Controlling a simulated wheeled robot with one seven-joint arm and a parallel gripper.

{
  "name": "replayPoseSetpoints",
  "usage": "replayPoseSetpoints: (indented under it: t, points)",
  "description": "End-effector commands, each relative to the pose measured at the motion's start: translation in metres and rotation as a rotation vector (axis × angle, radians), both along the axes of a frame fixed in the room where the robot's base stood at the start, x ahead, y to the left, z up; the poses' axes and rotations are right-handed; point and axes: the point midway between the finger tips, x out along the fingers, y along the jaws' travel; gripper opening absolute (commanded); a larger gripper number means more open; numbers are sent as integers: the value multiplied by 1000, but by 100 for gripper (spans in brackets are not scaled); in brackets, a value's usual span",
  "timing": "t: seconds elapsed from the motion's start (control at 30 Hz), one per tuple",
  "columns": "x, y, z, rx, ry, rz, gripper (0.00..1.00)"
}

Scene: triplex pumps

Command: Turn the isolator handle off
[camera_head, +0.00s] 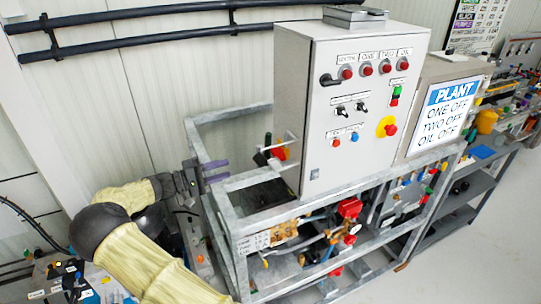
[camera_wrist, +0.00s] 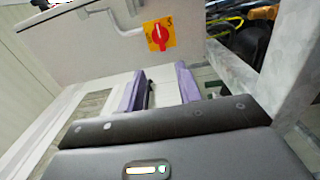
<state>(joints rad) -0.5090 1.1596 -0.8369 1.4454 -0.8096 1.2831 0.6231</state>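A red rotary isolator handle (camera_wrist: 159,35) on a yellow-orange plate sits on the side wall of the grey control cabinet (camera_wrist: 90,50). In the wrist view its grip points roughly up and down. In the head view the handle (camera_head: 281,153) shows edge-on at the cabinet's left side, partly behind a grey bar. My gripper (camera_head: 222,171) is to the left of it, with its two purple fingers pointing toward the cabinet. In the wrist view the fingers (camera_wrist: 160,90) are apart with nothing between them. The handle is beyond the fingertips and not touched.
A galvanised frame (camera_head: 236,180) runs below and around my gripper. The cabinet front has lamps, switches and a yellow-backed red button (camera_head: 388,127). Pipes (camera_head: 130,30) run along the wall.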

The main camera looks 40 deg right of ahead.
Motion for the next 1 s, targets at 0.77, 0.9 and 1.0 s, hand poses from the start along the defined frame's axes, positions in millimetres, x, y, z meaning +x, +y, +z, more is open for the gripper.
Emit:
replayPoseSetpoints:
  t: [0.77,0.9,1.0]
  points:
    - [-23,-89,3,1,3,-4,35]
    - [-28,-113,4,0,2,-5,35]
    - [-32,-130,4,-1,2,-4,35]
